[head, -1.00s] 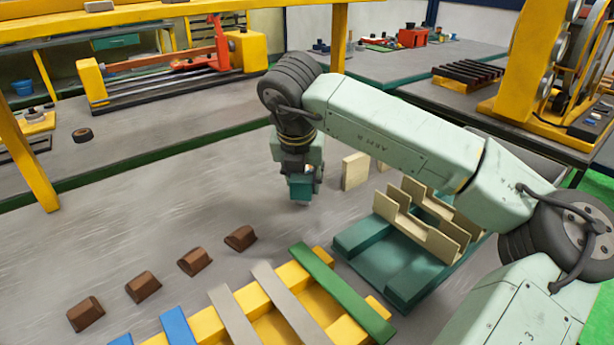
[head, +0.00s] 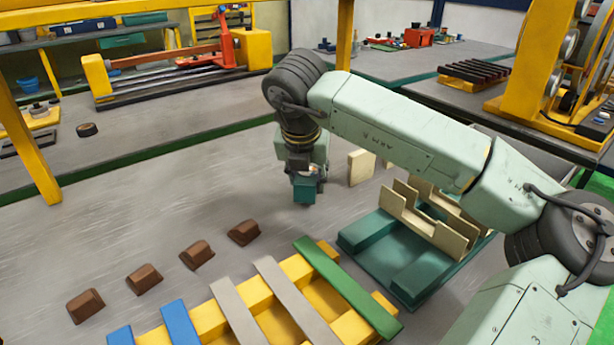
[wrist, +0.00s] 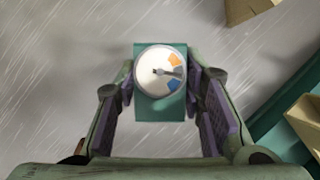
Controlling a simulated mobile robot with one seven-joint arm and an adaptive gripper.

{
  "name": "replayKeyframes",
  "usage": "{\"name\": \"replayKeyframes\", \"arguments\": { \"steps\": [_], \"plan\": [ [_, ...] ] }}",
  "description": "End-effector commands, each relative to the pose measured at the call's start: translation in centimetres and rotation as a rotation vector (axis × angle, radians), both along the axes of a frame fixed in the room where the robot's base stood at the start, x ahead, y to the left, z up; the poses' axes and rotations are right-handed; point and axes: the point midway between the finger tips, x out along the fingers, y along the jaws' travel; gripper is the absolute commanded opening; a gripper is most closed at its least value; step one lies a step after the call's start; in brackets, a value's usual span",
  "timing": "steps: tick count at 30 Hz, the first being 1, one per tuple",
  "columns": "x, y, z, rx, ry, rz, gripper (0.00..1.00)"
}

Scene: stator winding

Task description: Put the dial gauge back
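The dial gauge (wrist: 160,72) has a round white face with an orange and a blue patch, set on a teal block (wrist: 160,108). In the wrist view it sits centred between the two purple-padded fingers of my gripper (wrist: 161,82), whose tips close in on the block's sides. In the head view my gripper (head: 303,178) points down at the table, with the teal block at its tips. The block's underside is at or just above the surface; I cannot tell which. The gauge face is mostly hidden there.
A teal base with cream slotted stands (head: 365,235) is right of my gripper. A cream block (head: 361,167) stands close by. Several brown wedges (head: 243,232) and a yellow frame with coloured bars (head: 207,322) lie in front.

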Motion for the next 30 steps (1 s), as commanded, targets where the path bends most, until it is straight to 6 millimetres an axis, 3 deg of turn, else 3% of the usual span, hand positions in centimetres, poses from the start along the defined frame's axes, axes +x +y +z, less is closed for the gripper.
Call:
{"name": "replayKeyframes", "arguments": {
  "steps": [8,19,25,30],
  "plan": [
    [0.0,0.0,0.0,0.0,0.0,0.0,0.55],
    [0.0,0.0,0.5,0.0,0.0,0.0,0.55],
    [-0.4,0.0,2.3,-0.002,-0.005,-0.002,0.55],
    [-2.1,0.3,6.1,-0.003,-0.005,-0.002,0.55]
  ]
}}
